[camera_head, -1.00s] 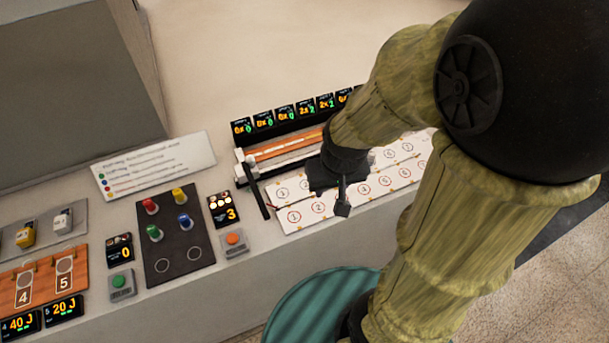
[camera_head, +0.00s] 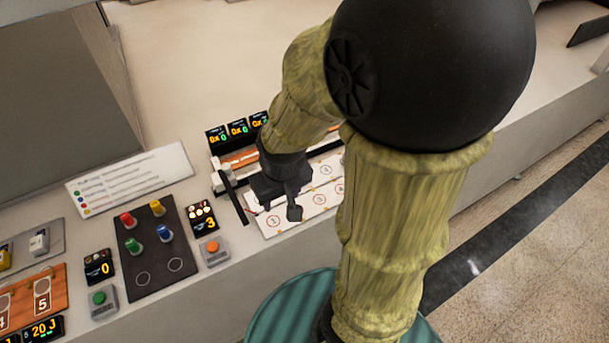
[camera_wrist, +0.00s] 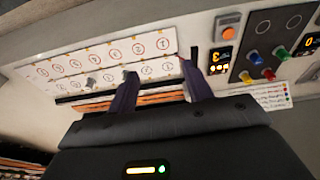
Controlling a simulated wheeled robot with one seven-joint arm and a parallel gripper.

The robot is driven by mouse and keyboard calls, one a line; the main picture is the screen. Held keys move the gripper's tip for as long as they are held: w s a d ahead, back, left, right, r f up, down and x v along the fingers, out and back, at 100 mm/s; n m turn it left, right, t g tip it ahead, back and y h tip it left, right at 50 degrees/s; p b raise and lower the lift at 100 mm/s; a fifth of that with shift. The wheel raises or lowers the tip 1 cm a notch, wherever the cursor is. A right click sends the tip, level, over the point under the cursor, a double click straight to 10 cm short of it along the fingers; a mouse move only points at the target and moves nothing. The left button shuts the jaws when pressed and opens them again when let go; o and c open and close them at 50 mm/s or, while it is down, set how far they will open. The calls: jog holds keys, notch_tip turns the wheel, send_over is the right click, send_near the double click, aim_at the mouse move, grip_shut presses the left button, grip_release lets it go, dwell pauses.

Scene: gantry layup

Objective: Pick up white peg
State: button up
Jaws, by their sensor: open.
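My gripper (camera_head: 288,198) is over the white numbered board (camera_head: 278,225) in the head view, and its dark fingers hide part of that board. In the wrist view the two fingers of my gripper (camera_wrist: 159,70) are spread apart with nothing visible between them but the board (camera_wrist: 110,55) and rails beyond. No white peg shows clearly in the head view.
Orange and white rails (camera_wrist: 160,97) lie alongside the board. A dark panel (camera_head: 158,250) with red, yellow, green and blue pegs stands to the left, near an orange button (camera_head: 213,247) and a display reading 3 (camera_head: 203,219). A printed sign (camera_head: 130,178) lies behind the panel.

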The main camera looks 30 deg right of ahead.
jog(key=w+d+f+n+g+h+b, duration=0.1)
jog(key=w+d+f+n+h+b, duration=0.1)
jog(key=w+f+n+h+b, duration=0.1)
jog(key=w+d+f+n+g+h+b, duration=0.1)
jog(key=w+d+f+n+h+b, duration=0.1)
jog(key=f+n, duration=0.4)
jog(key=w+d+f+n+h+b, duration=0.2)
jog(key=w+f+n+h+b, duration=0.2)
jog(key=w+f+n+b, duration=0.1)
jog(key=shift+w+d+f+n+g+b, duration=0.1)
jog(key=shift+d+f+n+g+b, duration=0.1)
jog(key=shift+f+b, duration=0.25)
jog(key=shift+d+f+n+g+b, duration=0.1)
jog(key=shift+f+g+b, duration=0.1)
jog(key=shift+f+b, duration=0.25)
jog(key=w+n+t+h, duration=0.1)
jog(key=w, duration=0.1)
jog(key=w+f+n+h+b, duration=0.1)
jog(key=w+n, duration=0.1)
jog(key=w+f+n+t+h+b, duration=0.1)
jog(key=w, duration=0.2)
jog(key=shift+a+n+t+h, duration=0.1)
jog(key=shift+n+t+h, duration=0.2)
jog(key=shift+h, duration=0.1)
jog(key=shift+w+r, duration=0.1)
jog(key=shift+w, duration=0.15)
jog(key=shift+r, duration=0.15)
